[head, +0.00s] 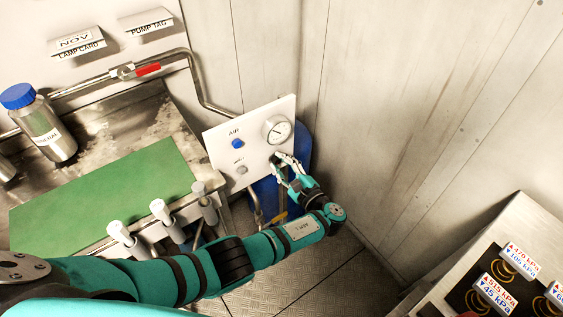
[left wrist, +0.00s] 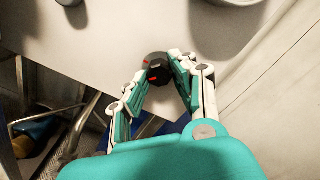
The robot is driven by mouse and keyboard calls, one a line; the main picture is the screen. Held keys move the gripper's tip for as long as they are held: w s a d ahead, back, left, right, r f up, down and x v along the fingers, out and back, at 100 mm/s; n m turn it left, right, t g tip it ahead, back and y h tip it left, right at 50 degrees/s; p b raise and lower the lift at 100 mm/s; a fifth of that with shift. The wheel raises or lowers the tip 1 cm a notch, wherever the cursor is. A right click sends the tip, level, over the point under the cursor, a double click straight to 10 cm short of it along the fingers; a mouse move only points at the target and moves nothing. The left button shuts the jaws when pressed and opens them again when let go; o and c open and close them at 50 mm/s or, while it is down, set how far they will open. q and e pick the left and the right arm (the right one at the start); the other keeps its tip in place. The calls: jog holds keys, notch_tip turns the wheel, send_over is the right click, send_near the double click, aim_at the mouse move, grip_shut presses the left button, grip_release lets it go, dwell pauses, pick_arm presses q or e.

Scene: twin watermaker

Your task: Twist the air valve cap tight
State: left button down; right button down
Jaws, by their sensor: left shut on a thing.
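The air valve cap is a small black knob with red marks (left wrist: 157,68) on the white panel, seen in the left wrist view. My left gripper (left wrist: 157,76) is shut on it, with one finger on each side. In the head view my left gripper (head: 284,163) reaches the lower right of the white panel (head: 216,143), below the round gauge (head: 277,130), and hides most of the cap. The panel is marked AIR and also carries a blue button (head: 237,143) and a grey knob (head: 241,169). My right gripper is not in view.
A blue tank (head: 303,145) stands behind the panel. To the left is a metal bench with a green mat (head: 110,195), a steel bottle with a blue lid (head: 45,125) and several white-topped handles (head: 162,211). A case with pressure tags (head: 494,293) is at lower right. Bare wall is to the right.

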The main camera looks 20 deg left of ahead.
pick_arm(q)
jog(key=m+p, duration=0.1)
jog(key=m, duration=0.3)
jog(key=shift+r+m, duration=0.15)
jog(key=shift+m, duration=0.15)
jog(key=m+p, duration=0.1)
jog(key=m, duration=0.3)
jog(key=shift+m, duration=0.3)
jog(key=c, duration=1.1)
grip_release()
jog(key=shift+f, duration=0.25)
